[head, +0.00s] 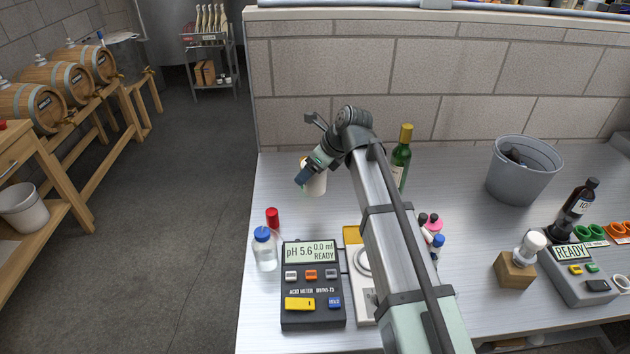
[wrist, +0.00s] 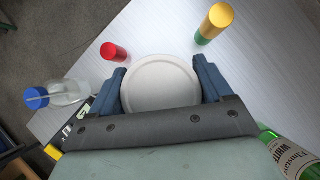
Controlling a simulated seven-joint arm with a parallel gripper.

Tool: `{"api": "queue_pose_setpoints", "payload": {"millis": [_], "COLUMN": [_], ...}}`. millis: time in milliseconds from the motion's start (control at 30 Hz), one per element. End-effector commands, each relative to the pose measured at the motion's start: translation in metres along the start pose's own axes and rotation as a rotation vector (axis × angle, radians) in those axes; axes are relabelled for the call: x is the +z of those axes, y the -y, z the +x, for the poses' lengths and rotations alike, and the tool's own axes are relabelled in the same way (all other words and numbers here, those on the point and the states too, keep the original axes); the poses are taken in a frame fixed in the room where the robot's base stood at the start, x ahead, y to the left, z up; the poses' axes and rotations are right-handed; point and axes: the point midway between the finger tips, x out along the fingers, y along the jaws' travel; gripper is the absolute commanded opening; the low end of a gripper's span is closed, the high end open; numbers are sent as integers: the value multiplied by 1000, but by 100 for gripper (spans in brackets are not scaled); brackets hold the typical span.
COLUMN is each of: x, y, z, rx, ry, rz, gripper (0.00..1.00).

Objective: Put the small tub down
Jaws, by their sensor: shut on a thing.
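The small tub (head: 318,184) is a pale cream, round container, seen in the head view partly behind my gripper (head: 308,175). In the wrist view its round whitish top (wrist: 161,83) fills the space between the two blue fingers of my gripper (wrist: 161,92). The fingers are shut on its sides, one on the left and one on the right. The tub looks about upright over the left back part of the metal worktop (head: 290,215). I cannot tell whether its base touches the worktop.
A red cylinder (head: 272,218), a blue-capped bottle (head: 265,250) and the acid meter (head: 313,285) stand nearby at the left front. A green wine bottle (head: 401,160) stands right of my gripper. A gold-and-green cylinder (wrist: 215,24) shows in the wrist view. A grey bucket (head: 522,172) stands farther right.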

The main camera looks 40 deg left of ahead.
Motion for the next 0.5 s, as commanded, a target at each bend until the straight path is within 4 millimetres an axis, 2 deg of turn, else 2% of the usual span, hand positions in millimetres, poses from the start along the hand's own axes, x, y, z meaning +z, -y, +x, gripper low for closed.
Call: {"api": "queue_pose_setpoints", "payload": {"millis": [133,233,500], "x": [-6,-21,-59], "y": [11,30,112], "z": [-13,-22,-46], "rx": [-12,-29,-82], "ry": [0,0,1], "rz": [17,45,128], "gripper": [37,37,37]}}
